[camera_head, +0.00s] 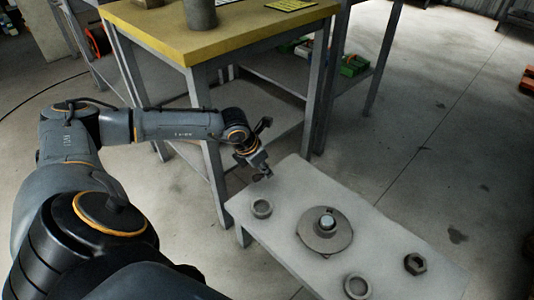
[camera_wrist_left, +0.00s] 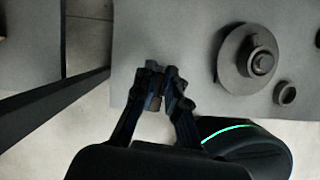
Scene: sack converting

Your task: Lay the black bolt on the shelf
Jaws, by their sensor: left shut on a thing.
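My left gripper (camera_head: 262,174) is over the near-left end of a low grey bench. In the left wrist view its fingertips (camera_wrist_left: 158,92) are closed around a small dark piece (camera_wrist_left: 155,98), which looks like the black bolt. The fingers hide much of it. In the head view the piece is too small to make out clearly. A grey lower shelf (camera_head: 272,98) runs under the yellow-topped table, behind the gripper. My right gripper is not in view.
Green boxes (camera_head: 353,65) sit farther right.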

